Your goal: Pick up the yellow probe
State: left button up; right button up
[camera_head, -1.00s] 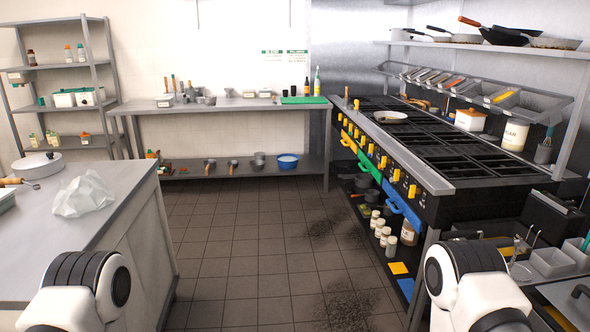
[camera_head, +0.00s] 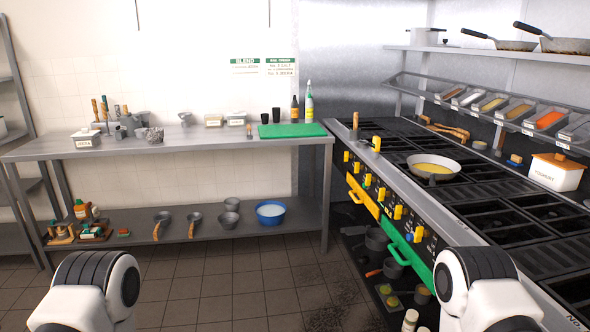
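I cannot clearly pick out a yellow probe. A small yellow piece (camera_head: 376,143) stands at the stove's far front corner and could be it or a knob; it is too small to tell. Several yellow knobs (camera_head: 367,180) line the stove's front. Only parts of my two arms show at the bottom left and bottom right. Both my grippers are out of the picture.
The black stove (camera_head: 480,185) runs along the right with a pan (camera_head: 434,167) on it. A steel table (camera_head: 200,138) stands at the back wall with a green board (camera_head: 292,130), bottles and utensils. A blue bowl (camera_head: 270,213) is on its lower shelf. The tiled floor (camera_head: 210,272) ahead is clear.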

aim_at(376, 141)
jog(key=i+j+z, duration=0.1)
jog(key=i+z, duration=0.15)
jog(key=i, duration=0.15)
jog(key=i+j+z, duration=0.45)
jog(key=i, duration=0.3)
